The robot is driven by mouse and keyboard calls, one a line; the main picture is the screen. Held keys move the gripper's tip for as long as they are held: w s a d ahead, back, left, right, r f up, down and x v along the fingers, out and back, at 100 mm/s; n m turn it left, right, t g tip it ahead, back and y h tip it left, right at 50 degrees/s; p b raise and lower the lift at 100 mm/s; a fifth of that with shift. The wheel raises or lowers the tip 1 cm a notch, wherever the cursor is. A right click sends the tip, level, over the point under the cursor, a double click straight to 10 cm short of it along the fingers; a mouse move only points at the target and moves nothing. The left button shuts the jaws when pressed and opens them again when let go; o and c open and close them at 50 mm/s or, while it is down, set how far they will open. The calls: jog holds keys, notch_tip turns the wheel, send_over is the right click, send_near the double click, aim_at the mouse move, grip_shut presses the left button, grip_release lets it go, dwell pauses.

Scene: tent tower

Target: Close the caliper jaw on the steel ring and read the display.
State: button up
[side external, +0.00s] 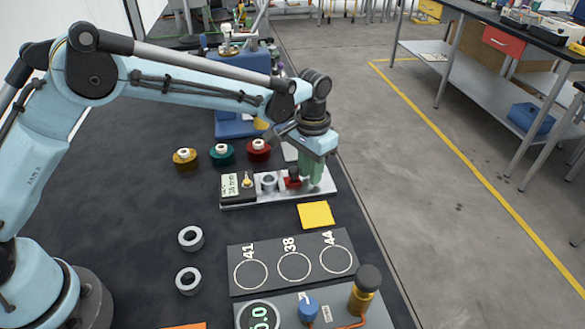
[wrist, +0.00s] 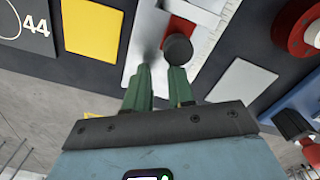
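The caliper (side external: 230,203) is a silver bar on the dark bench, with a pale display (side external: 230,186) at its left end; its small sideways text seems to include "38 mm". A steel ring (side external: 269,182) stands on the bar, left of the red sliding jaw (side external: 293,182). In the wrist view the red jaw (wrist: 181,29) carries a round black knob (wrist: 178,50). My gripper (wrist: 160,72) has two green fingers with a gap between them and nothing held. The knob lies just beyond the right fingertip; contact is unclear. My gripper (side external: 312,172) is at the caliper's right end.
Two loose steel rings (side external: 190,238) (side external: 188,280) lie left of a dark plate (side external: 265,285) with circles marked 41, 38 and 44. A yellow pad (side external: 316,214) lies between plate and caliper. Yellow, green and red spools (side external: 221,154) stand behind. A control panel (side external: 335,307) is in front.

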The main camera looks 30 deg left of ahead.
jog(key=shift+a, duration=0.45)
notch_tip(320, 180, up, 7)
jog(key=shift+d, duration=0.25)
dwell(0.4)
notch_tip(320, 180, up, 6)
jog(key=t, duration=0.2)
send_over(281, 177)
jog(key=s+a+r+n+t, duration=0.2)
jog(key=s+a+r, duration=0.1)
jog(key=s+a, duration=0.25)
jog(key=s+a+f+t, duration=0.1)
jog(key=s+a+f, duration=0.1)
jog(key=s, duration=0.3)
jog(key=s+a+f+n+t, duration=0.1)
jog(key=s+a+f+t, duration=0.1)
jog(key=s, duration=0.4)
jog(key=shift+a, duration=0.5)
jog(key=shift+s, duration=0.1)
dwell(1.0)
